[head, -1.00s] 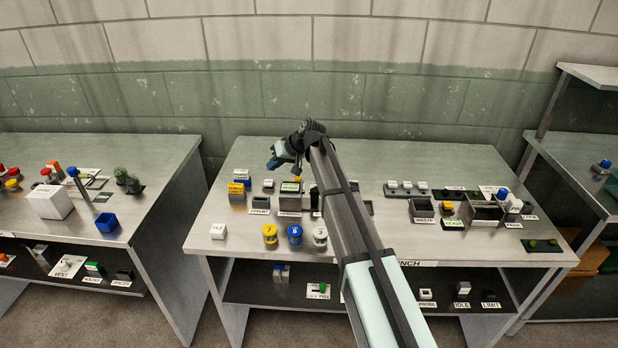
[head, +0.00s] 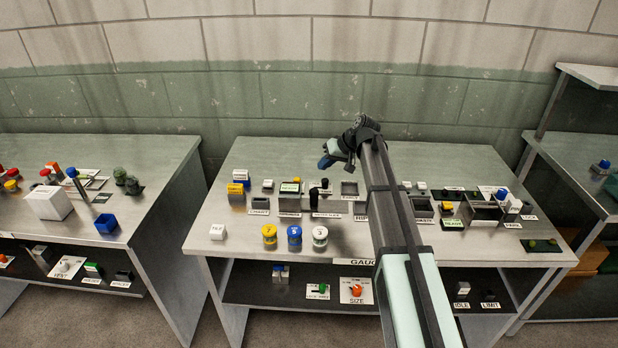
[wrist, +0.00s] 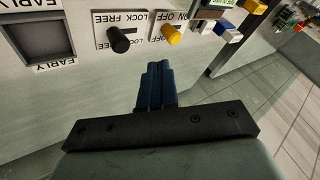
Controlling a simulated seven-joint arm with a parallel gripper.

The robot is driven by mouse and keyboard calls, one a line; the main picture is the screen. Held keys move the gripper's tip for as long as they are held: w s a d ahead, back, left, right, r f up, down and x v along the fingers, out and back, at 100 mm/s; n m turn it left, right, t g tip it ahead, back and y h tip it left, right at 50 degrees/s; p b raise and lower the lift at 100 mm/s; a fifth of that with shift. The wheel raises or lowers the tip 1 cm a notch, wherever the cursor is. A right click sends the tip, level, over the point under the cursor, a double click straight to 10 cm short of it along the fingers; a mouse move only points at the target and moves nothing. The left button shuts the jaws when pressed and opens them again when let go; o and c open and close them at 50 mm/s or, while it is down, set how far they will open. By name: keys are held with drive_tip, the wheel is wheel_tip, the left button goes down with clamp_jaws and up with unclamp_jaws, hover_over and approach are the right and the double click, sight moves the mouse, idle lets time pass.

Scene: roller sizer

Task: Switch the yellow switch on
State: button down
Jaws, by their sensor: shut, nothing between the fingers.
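The yellow switch (wrist: 172,33) shows near the top of the wrist view, on a white plate with ON and OFF lettering. Which side it is set to I cannot tell. I cannot pick it out with certainty in the head view. My gripper (wrist: 154,70) has its blue fingers together and empty. The fingertips appear below and left of the yellow switch in the wrist view, apart from it. In the head view my gripper (head: 328,160) is held above the back of the middle bench (head: 450,165).
A black knob (wrist: 119,39) on a LOCK/FREE plate stands left of the yellow switch. A grey square recess (wrist: 48,38) labelled EARLY is further left. Yellow, blue and white jars (head: 294,238) stand near the bench front. My arm covers part of the bench.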

sight(296, 178)
drive_tip(key=shift+a+f, duration=0.1)
drive_tip(key=x, duration=0.9)
drive_tip(key=shift+w+a+f, duration=0.15)
drive_tip(key=shift+a+f, duration=0.1)
drive_tip(key=shift+f, duration=0.05)
drive_tip(key=shift+a, duration=1.8)
drive_tip(key=shift+r, duration=0.15)
drive_tip(key=v, duration=1)
drive_tip(key=shift+d, duration=0.1)
